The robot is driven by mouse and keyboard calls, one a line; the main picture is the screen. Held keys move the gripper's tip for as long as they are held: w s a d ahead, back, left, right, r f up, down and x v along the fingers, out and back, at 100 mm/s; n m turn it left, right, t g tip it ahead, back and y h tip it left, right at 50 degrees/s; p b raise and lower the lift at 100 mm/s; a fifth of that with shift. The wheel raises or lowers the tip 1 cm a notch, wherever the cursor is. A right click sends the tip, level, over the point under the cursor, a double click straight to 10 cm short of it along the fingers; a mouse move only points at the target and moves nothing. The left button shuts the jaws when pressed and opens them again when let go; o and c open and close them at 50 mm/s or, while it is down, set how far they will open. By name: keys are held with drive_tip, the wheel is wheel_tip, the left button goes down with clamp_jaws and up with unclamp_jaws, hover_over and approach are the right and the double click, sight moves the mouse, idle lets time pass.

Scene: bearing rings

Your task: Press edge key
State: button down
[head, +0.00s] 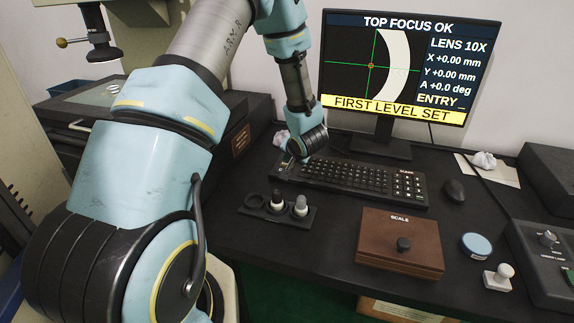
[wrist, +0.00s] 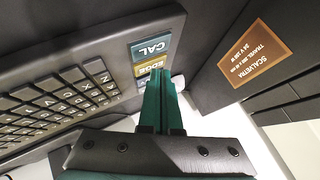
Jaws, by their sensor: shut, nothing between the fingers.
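The keyboard (head: 350,178) lies on the dark bench below the monitor. In the wrist view the yellow-olive EDGE key (wrist: 150,69) sits at the keyboard's end, between the teal CAL key (wrist: 151,46) and a paler key that is mostly hidden. My gripper (head: 304,160) is over the keyboard's left end in the head view. In the wrist view its green fingers (wrist: 158,74) are shut and empty, with their tips at the EDGE key, partly covering it. I cannot tell whether they touch it.
The monitor (head: 396,70) reads "TOP FOCUS OK", "ENTRY" and "FIRST LEVEL SET". In front of the keyboard are a ring and peg holder (head: 268,215) and a brown SCALE box (head: 400,243). A mouse (head: 454,190) lies to the right.

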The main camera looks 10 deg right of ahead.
drive_tip(key=shift+f, duration=0.25)
idle(0.4)
drive_tip(key=shift+r+p, duration=0.8)
drive_tip(key=shift+p, duration=0.05)
wheel_tip(320, 180, up, 5)
drive_tip(key=p, duration=0.5)
